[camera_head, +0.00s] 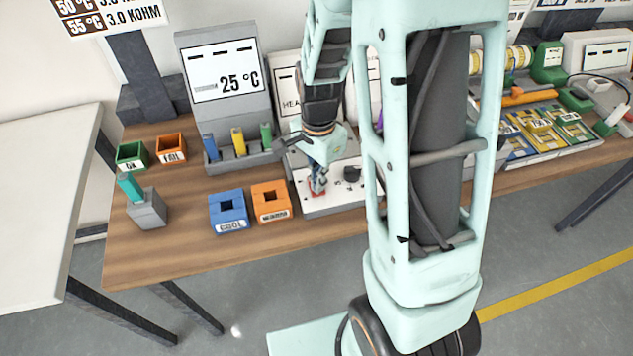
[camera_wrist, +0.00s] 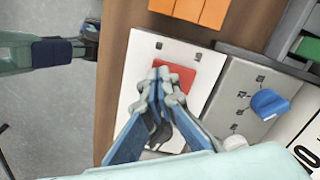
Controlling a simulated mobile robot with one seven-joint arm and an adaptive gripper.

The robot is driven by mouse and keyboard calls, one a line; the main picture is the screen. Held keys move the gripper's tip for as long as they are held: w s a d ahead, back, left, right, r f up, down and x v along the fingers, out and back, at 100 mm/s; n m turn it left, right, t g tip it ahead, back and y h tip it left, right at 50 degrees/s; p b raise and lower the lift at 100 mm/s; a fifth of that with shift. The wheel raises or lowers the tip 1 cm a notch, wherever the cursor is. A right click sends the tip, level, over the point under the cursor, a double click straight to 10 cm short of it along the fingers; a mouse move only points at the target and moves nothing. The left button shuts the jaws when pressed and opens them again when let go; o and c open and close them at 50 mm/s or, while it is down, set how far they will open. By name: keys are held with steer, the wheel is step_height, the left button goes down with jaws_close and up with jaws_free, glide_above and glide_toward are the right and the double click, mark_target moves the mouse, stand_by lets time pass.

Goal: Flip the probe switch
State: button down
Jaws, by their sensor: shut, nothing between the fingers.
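A red rocker-like switch (camera_wrist: 183,74) sits on a white panel (camera_wrist: 143,60) in the wrist view. I cannot read a label that names it the probe switch. My gripper (camera_wrist: 165,82) is shut and empty, with its fingertips over the near part of the red switch and hiding some of it. Whether they touch it I cannot tell. In the head view my gripper (camera_head: 317,191) points down at the white-topped station (camera_head: 340,199), and only a bit of red shows at the fingertips. The switch's tilt cannot be made out.
A blue knob (camera_wrist: 268,103) stands on the grey unit beside the panel. Blue (camera_head: 228,211) and orange (camera_head: 271,202) bins stand left of the station. A teal-handled tool (camera_head: 129,186) stands in a grey block (camera_head: 148,210). A 25 °C display (camera_head: 226,72) is behind. The wooden table's front left is clear.

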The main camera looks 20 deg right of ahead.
steer(key=shift+r+p, duration=2.8)
steer(key=shift+r, duration=0.7)
